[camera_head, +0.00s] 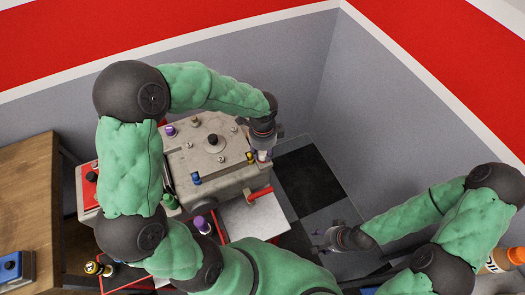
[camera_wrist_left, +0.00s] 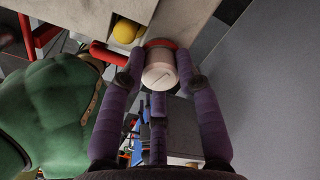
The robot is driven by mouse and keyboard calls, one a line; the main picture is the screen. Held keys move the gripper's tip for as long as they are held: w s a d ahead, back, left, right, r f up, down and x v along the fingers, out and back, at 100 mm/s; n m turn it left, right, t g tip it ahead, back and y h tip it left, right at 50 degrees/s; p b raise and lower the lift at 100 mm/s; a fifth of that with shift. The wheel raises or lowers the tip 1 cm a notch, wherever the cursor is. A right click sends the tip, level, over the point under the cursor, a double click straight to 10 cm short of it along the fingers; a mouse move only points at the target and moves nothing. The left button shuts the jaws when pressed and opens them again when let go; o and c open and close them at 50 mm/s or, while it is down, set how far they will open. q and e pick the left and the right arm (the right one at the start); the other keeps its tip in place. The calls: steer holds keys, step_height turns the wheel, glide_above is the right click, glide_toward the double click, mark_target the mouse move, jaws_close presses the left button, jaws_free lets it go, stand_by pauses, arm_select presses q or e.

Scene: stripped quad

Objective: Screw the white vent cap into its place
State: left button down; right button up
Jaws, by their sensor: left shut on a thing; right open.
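The white vent cap (camera_wrist_left: 160,74) is a short white cylinder between the purple fingers of my left gripper (camera_wrist_left: 160,80) in the left wrist view. The gripper is shut on its sides. A red ring (camera_wrist_left: 157,43) shows right behind the cap, at the edge of the grey machine (camera_wrist_left: 187,20); I cannot tell how the cap sits against it. In the head view my left gripper (camera_head: 262,150) is at the right side of the machine top (camera_head: 215,150), with a bit of white cap below it. My right gripper (camera_head: 328,240) is open and empty, low, away from the machine.
A yellow cap (camera_wrist_left: 127,31) sits close beside the white one. A blue cap (camera_head: 196,178), a purple cap (camera_head: 170,131) and a black knob (camera_head: 212,140) are on the machine. A red handle (camera_head: 260,194) sticks out in front. Grey walls (camera_head: 330,95) stand behind and right.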

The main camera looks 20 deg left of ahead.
arm_select(q)
steer(key=shift+d+r+m+p, duration=0.1)
steer(key=shift+m+p, duration=0.35)
steer(key=shift+m, duration=0.15)
steer(key=shift+m+p, duration=0.75)
steer(key=shift+m, duration=0.55)
